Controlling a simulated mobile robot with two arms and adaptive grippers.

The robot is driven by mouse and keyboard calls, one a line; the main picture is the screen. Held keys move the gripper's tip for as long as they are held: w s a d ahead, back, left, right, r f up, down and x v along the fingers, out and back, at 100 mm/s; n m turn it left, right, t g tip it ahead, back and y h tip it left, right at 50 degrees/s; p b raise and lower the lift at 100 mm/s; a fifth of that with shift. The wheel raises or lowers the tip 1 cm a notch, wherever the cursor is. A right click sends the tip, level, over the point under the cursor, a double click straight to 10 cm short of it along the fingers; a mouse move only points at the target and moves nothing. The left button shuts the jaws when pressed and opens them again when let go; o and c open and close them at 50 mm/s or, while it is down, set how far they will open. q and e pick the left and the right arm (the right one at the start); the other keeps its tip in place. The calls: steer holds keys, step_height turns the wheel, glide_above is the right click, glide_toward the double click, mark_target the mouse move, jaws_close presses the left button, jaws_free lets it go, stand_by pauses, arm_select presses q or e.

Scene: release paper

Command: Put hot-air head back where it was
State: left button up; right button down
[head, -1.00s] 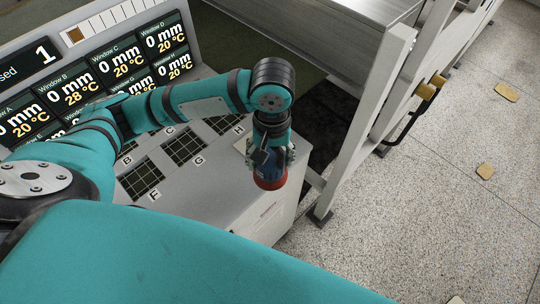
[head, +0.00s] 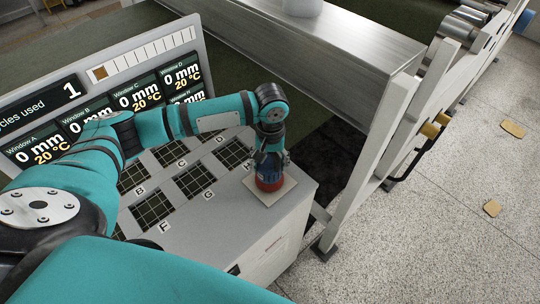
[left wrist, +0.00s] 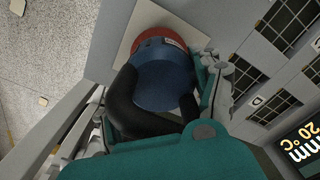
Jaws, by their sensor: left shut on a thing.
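The hot-air head (head: 269,180) is a blue body with a red rim at its lower end. My left gripper (head: 269,158) is shut around its blue body and holds it about upright, red end down. It is at a pale square pad (head: 286,192) on the console's right end. In the left wrist view, the blue body (left wrist: 163,78) sits between the dark fingers, with the red rim over the pad (left wrist: 186,28). I cannot tell whether the rim touches the pad. My right gripper is not in view.
The grey console (head: 235,212) has several gridded windows (head: 195,180) left of the pad and a display panel (head: 140,92) behind them. A white frame (head: 372,150) with a metal beam (head: 330,45) stands close on the right. The speckled floor beyond is mostly open.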

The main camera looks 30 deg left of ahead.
arm_select(q)
steer(key=shift+w+f, duration=0.15)
steer(key=shift+f, duration=0.05)
steer(key=o, duration=1.7)
steer(key=shift+f, duration=0.15)
step_height(320, 180, up, 11)
steer(key=b, duration=0.2)
steer(key=shift+d+b, duration=0.15)
steer(key=shift+b, duration=0.15)
steer(key=shift+r, duration=0.65)
steer(key=shift+f, duration=0.1)
